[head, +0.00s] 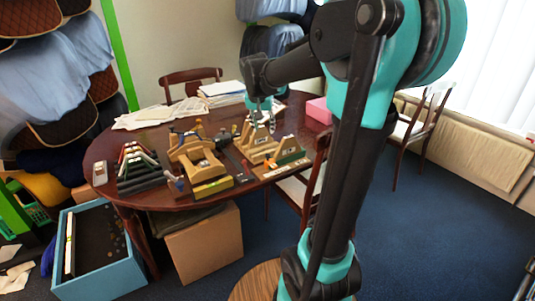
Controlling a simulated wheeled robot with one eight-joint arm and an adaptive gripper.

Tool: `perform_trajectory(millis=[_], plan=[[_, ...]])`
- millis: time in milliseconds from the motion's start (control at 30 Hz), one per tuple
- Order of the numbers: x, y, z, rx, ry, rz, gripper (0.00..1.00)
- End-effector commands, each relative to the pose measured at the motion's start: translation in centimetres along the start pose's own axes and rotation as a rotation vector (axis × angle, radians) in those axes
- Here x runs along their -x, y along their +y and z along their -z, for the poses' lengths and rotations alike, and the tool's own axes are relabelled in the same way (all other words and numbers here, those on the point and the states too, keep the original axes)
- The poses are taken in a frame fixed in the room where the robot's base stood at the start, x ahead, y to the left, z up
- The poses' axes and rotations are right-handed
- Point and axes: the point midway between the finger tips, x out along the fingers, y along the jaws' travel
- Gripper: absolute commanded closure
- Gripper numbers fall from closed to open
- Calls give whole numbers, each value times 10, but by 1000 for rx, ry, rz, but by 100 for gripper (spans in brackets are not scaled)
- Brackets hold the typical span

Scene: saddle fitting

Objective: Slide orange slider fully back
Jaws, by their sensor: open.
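My gripper (262,118) is open and points down over the right-hand wooden fixture (256,147) on the table. Its fingertips are small in the head view, and I cannot tell whether they touch anything. A small orange-red piece (270,163) shows at the front of this fixture, beside a green wedge-shaped part (291,157). It may be the orange slider, but it is too small to make out its track or how far back it sits. I see nothing held between the fingers.
The dark round table (133,196) also carries a larger wooden fixture (196,157), a rack of coloured strips (139,166) and papers (155,116). A pink box (319,110) stands at right. A chair (296,188) is close to the table's right front edge.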

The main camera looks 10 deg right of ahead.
Motion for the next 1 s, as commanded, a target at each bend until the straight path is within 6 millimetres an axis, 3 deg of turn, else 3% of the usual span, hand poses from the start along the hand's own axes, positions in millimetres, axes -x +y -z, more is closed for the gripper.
perform_trajectory(millis=[167, 700, 1000], plan=[[-13, -2, 4, -8, 1, -3, 59], [-114, -1, 3, -7, 1, -2, 59], [-158, -1, 3, -6, 2, -2, 59]])
